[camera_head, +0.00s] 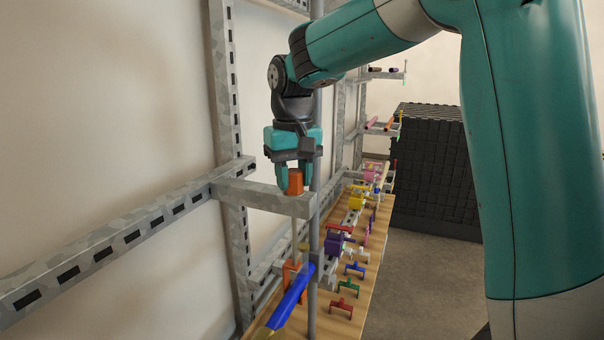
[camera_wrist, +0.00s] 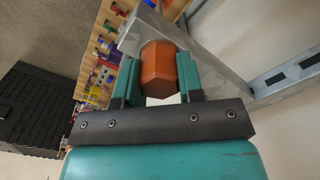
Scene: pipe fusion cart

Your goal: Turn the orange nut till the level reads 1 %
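The orange hexagonal nut (camera_head: 296,181) sits at the top of a thin upright rod (camera_head: 297,238), by the grey bracket arm (camera_head: 262,196). My gripper (camera_head: 296,188) points down over it, one teal finger on each side. In the wrist view, the nut (camera_wrist: 158,68) lies between the fingertips (camera_wrist: 158,75), and both fingers appear to touch its sides. The rod leads down to an orange clamp (camera_head: 292,272) around a blue pipe (camera_head: 291,300), which slopes in the head view. No level reading is legible in either view.
A slotted metal upright (camera_head: 229,110) and rail (camera_head: 110,258) stand at the left, a grey pole (camera_head: 314,240) beside the rod. A wooden bench (camera_head: 352,300) holds several coloured clamps. A black crate stack (camera_head: 432,165) stands behind. Floor at the right is clear.

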